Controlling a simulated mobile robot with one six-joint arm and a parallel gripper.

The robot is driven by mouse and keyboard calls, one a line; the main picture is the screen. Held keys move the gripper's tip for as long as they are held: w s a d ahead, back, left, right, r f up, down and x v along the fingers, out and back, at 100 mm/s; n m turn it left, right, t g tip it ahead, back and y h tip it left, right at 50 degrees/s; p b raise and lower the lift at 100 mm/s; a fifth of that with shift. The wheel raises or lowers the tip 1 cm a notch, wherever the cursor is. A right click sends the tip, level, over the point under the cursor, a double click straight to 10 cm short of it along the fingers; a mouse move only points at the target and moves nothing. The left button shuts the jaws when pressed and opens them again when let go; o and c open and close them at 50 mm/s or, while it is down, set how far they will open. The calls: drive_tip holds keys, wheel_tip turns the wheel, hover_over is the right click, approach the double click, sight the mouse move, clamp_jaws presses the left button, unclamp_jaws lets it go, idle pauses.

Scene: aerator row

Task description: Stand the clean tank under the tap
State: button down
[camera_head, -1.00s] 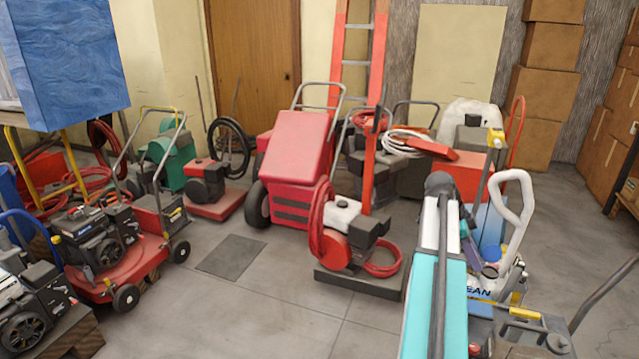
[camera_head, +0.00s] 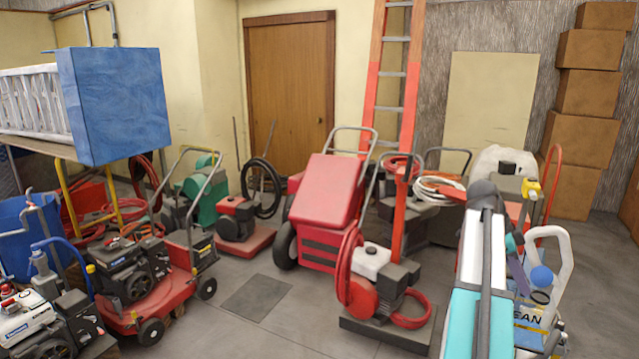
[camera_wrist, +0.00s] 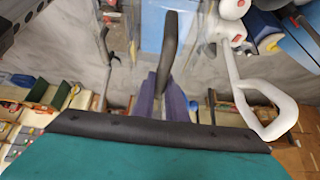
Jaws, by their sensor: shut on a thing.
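The clean tank (camera_head: 528,318) is at the lower right of the head view. It has a pale body, a partly hidden label reading "EAN", a blue cap and a white looped handle. The white loop also shows at the right of the wrist view. My gripper (camera_wrist: 172,105) is shut at the tank, beyond the end of my teal and white arm. The arm hides part of the tank in the head view, and the exact contact is hard to see. I cannot clearly pick out the tap.
A red engine cart (camera_head: 145,310) stands at the left, beneath a blue box (camera_head: 118,105) on a raised shelf. A red wheeled machine (camera_head: 325,195) and a hose reel unit (camera_head: 375,280) stand in the middle. Bare floor (camera_head: 300,340) is at the front centre. Cartons are stacked at the back right.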

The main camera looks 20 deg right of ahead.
drive_tip(key=shift+r, duration=0.55)
drive_tip(key=shift+w+a, duration=0.6)
drive_tip(key=shift+w, duration=0.35)
drive_tip(key=w+a+f+n+t+h+b, duration=0.1)
drive_tip(key=w+a+f+n+t, duration=0.15)
drive_tip(key=w+a, duration=0.8)
drive_tip(key=w+a+f+n+t+h+b, duration=0.1)
drive_tip(key=w+a+n, duration=0.3)
drive_tip(key=w+a, duration=0.6)
drive_tip(key=w+a+f+n+t+y, duration=0.1)
drive_tip(key=w+a+n+t+y, duration=0.1)
drive_tip(key=a+n, duration=0.5)
drive_tip(key=w+a+f+n+t+y, duration=0.1)
drive_tip(key=a+n, duration=0.6)
drive_tip(key=a, duration=1)
drive_tip(key=w+a+f+n+t+y, duration=0.2)
drive_tip(key=w+a+n+t, duration=0.3)
drive_tip(key=a, duration=0.7)
drive_tip(key=w+n+y, duration=0.1)
drive_tip(key=n, duration=0.1)
drive_tip(key=shift+w+n+b, duration=0.25)
drive_tip(key=shift+n+b, duration=0.1)
drive_tip(key=shift+a+f, duration=0.15)
